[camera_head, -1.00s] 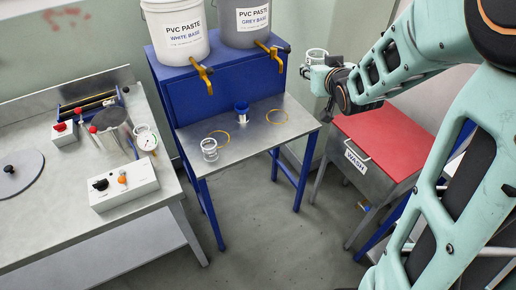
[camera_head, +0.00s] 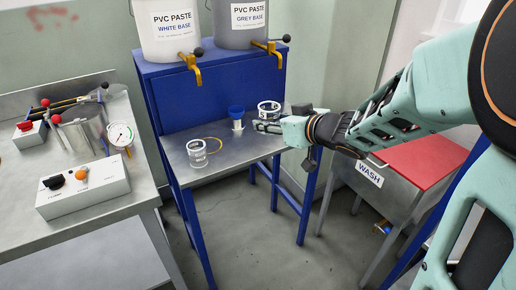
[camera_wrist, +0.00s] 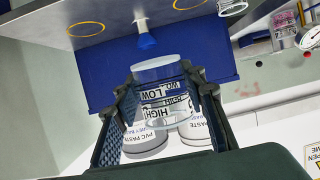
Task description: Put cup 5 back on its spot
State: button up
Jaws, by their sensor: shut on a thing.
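My gripper (camera_head: 268,124) is shut on a clear cup (camera_head: 269,110) with dark markings and holds it upright over the right part of the steel table (camera_head: 208,172). In the wrist view the held cup (camera_wrist: 160,92) sits between the fingers, with LOW and HIGH lettering; I cannot read a cup number. A second clear cup (camera_head: 197,154) stands at the table's front left, beside a yellow ring (camera_head: 208,145). Another yellow ring, empty, shows in the wrist view (camera_wrist: 85,29); in the head view my gripper and cup hide it.
A blue-topped white piece (camera_head: 237,117) stands mid-table, close left of the held cup. Two paste buckets (camera_head: 170,30) with yellow taps sit on the blue stand (camera_head: 215,88) behind. A red-topped wash unit (camera_head: 425,160) is to the right. A workbench (camera_head: 110,195) is at left.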

jog(key=shift+s+a+f+b, duration=0.1)
jog(key=shift+a+f+b, duration=0.1)
jog(key=shift+f, duration=0.25)
jog(key=shift+a+f+b, duration=0.1)
jog(key=shift+f+b, duration=0.05)
jog(key=shift+f, duration=0.25)
jog(key=w+a+f+b, duration=0.3)
jog(key=w+f, duration=0.1)
jog(key=w, duration=0.4)
jog(key=b, duration=0.3)
send_over(257, 145)
jog(key=f, duration=0.5)
jog(key=shift+s, duration=0.35)
jog(key=shift+w+f, duration=0.15)
jog(key=shift+f, duration=0.05)
jog(key=shift+w+f+b, duration=0.2)
jog(key=shift+f+b, duration=0.6)
jog(key=shift+f, duration=0.9)
jog(key=shift+f, duration=0.2)
jog(key=o, duration=1.1)
